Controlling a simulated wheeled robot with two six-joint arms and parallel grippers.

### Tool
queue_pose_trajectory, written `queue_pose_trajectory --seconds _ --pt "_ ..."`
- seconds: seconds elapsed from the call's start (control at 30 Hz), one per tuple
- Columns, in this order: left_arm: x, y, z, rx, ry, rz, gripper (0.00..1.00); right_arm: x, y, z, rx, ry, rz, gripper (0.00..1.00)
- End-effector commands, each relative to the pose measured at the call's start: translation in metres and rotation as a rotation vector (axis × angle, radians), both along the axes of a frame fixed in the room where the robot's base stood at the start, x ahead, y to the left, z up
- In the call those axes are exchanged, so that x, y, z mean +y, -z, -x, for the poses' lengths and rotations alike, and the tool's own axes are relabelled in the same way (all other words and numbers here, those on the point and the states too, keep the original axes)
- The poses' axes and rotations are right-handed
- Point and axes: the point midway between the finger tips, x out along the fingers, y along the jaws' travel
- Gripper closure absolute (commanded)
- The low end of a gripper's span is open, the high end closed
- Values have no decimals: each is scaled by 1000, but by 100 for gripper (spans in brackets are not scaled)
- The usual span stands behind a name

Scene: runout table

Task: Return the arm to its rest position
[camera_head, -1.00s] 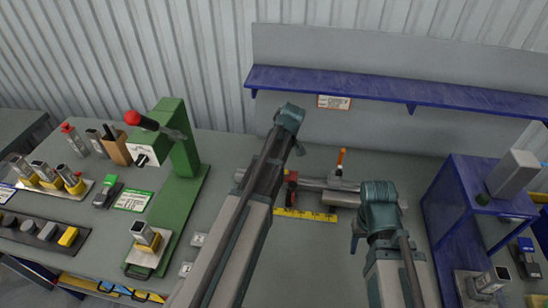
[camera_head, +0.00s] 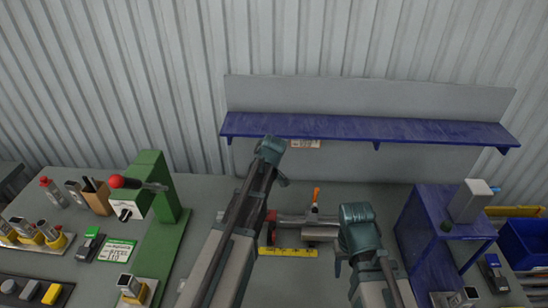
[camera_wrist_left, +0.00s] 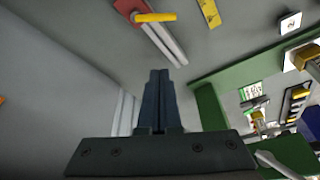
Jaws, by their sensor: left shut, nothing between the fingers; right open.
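My left arm (camera_head: 236,225) reaches up the middle of the head view, its teal joint in front of the blue shelf. In the left wrist view my left gripper (camera_wrist_left: 159,75) is shut and empty, its two dark fingers side by side, touching nothing I can see. My right arm (camera_head: 362,238) stands at the lower right of the middle. Only a small dark part of my right gripper (camera_head: 338,264) shows beside its teal joint, and the rest is hidden behind the arm; it is open and holds nothing I can see.
A grey fixture with an orange handle (camera_head: 316,195) and a yellow scale (camera_head: 288,252) lie between the arms. A green press (camera_head: 168,195) with a red knob stands left. A blue shelf (camera_head: 350,130) runs along the back. A blue stand (camera_head: 430,220) stands right.

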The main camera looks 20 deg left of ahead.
Motion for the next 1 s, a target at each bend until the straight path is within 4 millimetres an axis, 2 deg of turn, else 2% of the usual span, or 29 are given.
queue_pose_trajectory --seconds 0.1,0.17,0.27,0.4,0.5,0.6,0.7,0.8,1.0 --pt "-2 1 1 3 8 0 100 0 1 0 0 0 0 50" --pt "-11 7 7 16 48 3 100 0 7 0 0 0 0 50" --pt "-44 27 28 74 217 17 100 0 24 0 0 -2 0 50" --pt "-110 64 80 200 618 45 100 0 58 0 0 -6 1 50" --pt "-151 86 119 283 914 64 100 0 78 0 0 -8 2 50" --pt "-181 103 154 351 1174 81 100 0 94 0 1 -11 2 50" --pt "-201 115 181 399 1371 94 100 0 104 0 0 -13 3 50" --pt "-212 120 197 425 1498 103 100 0 109 0 1 -14 2 50" --pt "-218 121 205 443 1573 108 100 0 110 0 1 -15 2 50"
